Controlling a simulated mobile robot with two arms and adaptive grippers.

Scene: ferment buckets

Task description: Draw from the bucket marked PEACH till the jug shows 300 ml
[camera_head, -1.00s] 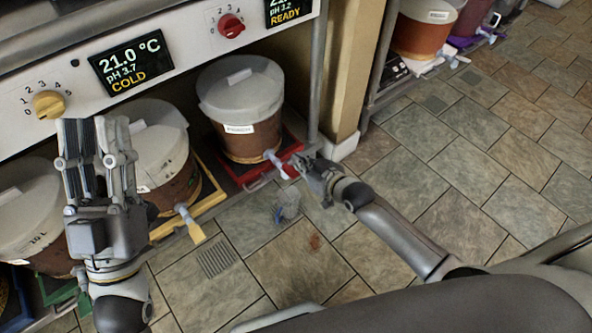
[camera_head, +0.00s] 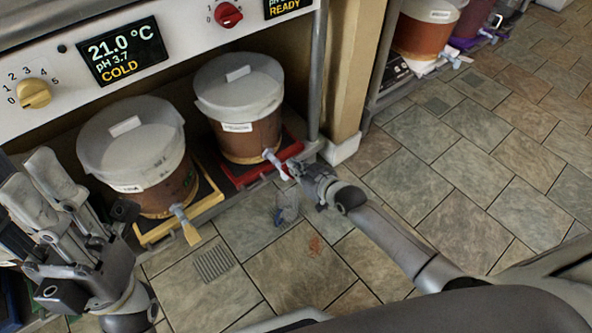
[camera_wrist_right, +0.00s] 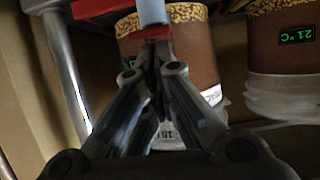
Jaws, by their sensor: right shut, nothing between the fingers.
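A bucket with a brown body and pale lid (camera_head: 238,92) stands in a red tray (camera_head: 236,178); its label is too small to read. Its pale tap (camera_head: 275,162) points down to the right. My right gripper (camera_head: 303,170) is beside this tap, shut with nothing held; whether it touches the tap is unclear. In the right wrist view my right gripper (camera_wrist_right: 153,50) has its fingers together, near a pale blue tap part (camera_wrist_right: 152,12). A clear jug (camera_head: 288,208) stands low near the tap; its level is unreadable. My left gripper (camera_head: 38,185) is open and empty at the left.
A post and wall corner (camera_head: 345,148) lie right of the shelf. More buckets (camera_head: 425,35) stand at the back right. The tiled floor is mostly clear.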

